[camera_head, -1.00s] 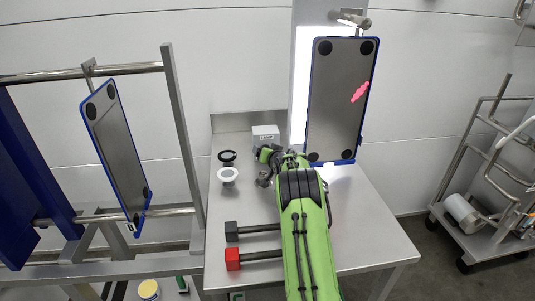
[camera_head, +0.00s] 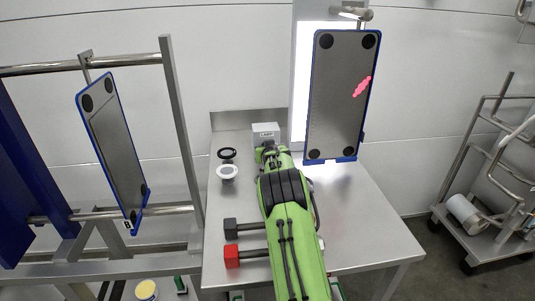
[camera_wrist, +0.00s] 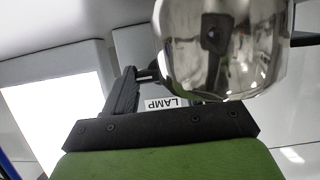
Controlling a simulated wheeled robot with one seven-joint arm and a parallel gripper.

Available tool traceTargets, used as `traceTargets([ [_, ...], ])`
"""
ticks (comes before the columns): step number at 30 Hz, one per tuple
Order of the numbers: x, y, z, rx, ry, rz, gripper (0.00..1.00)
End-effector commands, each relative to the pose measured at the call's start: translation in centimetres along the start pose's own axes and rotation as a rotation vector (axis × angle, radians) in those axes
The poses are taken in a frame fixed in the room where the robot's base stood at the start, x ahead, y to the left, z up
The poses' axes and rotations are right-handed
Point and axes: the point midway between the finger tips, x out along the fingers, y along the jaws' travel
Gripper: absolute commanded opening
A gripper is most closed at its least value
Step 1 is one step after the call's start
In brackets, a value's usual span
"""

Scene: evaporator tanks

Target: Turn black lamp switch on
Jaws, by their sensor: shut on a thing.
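The grey lamp box (camera_head: 265,129) stands at the back of the steel table, with a LAMP label on its front. My gripper (camera_head: 268,152) is right at the front of this box, at the end of my green arm. In the wrist view the LAMP label (camera_wrist: 166,103) shows upside down beyond the gripper's palm. One black finger (camera_wrist: 122,93) stands at the left, touching a small dark part, which looks like the black lamp switch (camera_wrist: 149,74). My gripper is shut on it. A large shiny metal piece hides the other finger and most of the switch, so its position cannot be told.
A blue-edged plate (camera_head: 340,95) hangs before the bright panel (camera_head: 303,60). The table's right side is clear.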

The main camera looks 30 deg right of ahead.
Motion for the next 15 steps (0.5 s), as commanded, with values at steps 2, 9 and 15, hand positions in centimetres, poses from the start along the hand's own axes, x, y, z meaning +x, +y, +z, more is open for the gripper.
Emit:
traceTargets([
  [2,-0.02,0.04,-0.01,-0.002,-0.002,0.0,0.25],
  [9,-0.02,0.05,-0.01,0.0,-0.002,0.0,0.81],
  [15,-0.02,0.05,-0.01,0.001,-0.002,-0.001,0.81],
])
